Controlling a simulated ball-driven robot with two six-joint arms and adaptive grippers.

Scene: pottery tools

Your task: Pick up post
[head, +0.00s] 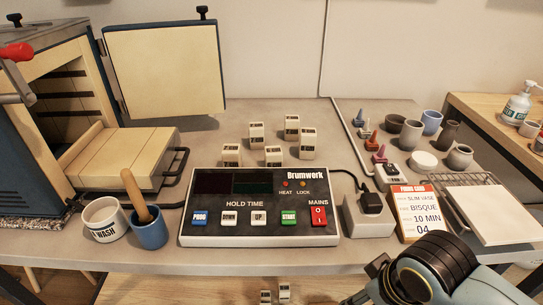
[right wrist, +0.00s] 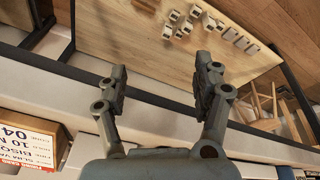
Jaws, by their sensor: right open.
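Several small cream posts with dark labels stand on the grey worktop behind the control box; one post (head: 291,127) is at the back and another post (head: 231,155) at the front left. Two more posts (head: 284,292) show below the front edge, on the wooden lower shelf. The right wrist view shows several posts (right wrist: 196,12) on that shelf, at the far side. My right gripper (right wrist: 160,80) is open and empty, its fingers apart, with the posts beyond its fingertips. In the head view my right arm enters at lower right. My left gripper is not in view.
The control box (head: 260,210) stands at the front of the worktop (head: 330,115). A kiln (head: 60,110) is at left, cups (head: 410,135) and a firing card (head: 411,212) at right. The wooden shelf (right wrist: 160,55) has clear room before its posts; a dark frame bar (right wrist: 150,98) borders it.

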